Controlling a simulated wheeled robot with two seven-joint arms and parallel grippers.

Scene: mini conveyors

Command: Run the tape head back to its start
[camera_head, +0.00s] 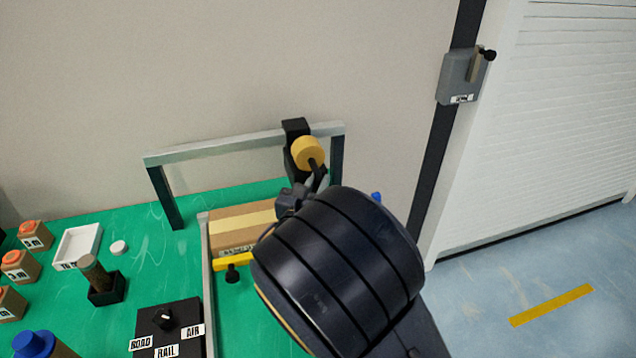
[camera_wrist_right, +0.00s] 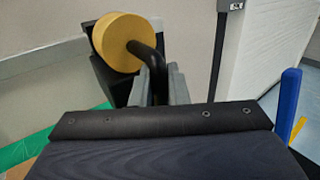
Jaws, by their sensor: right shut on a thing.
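The tape head (camera_head: 296,130) is a black block with a yellow tape roll (camera_head: 308,153). It sits on the grey rail (camera_head: 220,147) of a gantry, close to the rail's right end. A bent black handle comes off it beside the roll; it also shows in the right wrist view (camera_wrist_right: 150,57). My right gripper (camera_head: 300,193) is shut on this handle from the front. The gripper's wrist hides part of the carton and the gantry's right foot. A carton (camera_head: 229,224) with a pale tape strip lies under the rail. My left gripper is not in view.
A yellow bar (camera_head: 236,262) with a black knob lies before the carton. A black selector box (camera_head: 180,318) labelled ROAD, RAIL and AIR, a stamp (camera_head: 94,274), a white tray (camera_head: 77,246) and small blocks stand left. A blue post (camera_wrist_right: 288,105) stands right. The wall is close behind.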

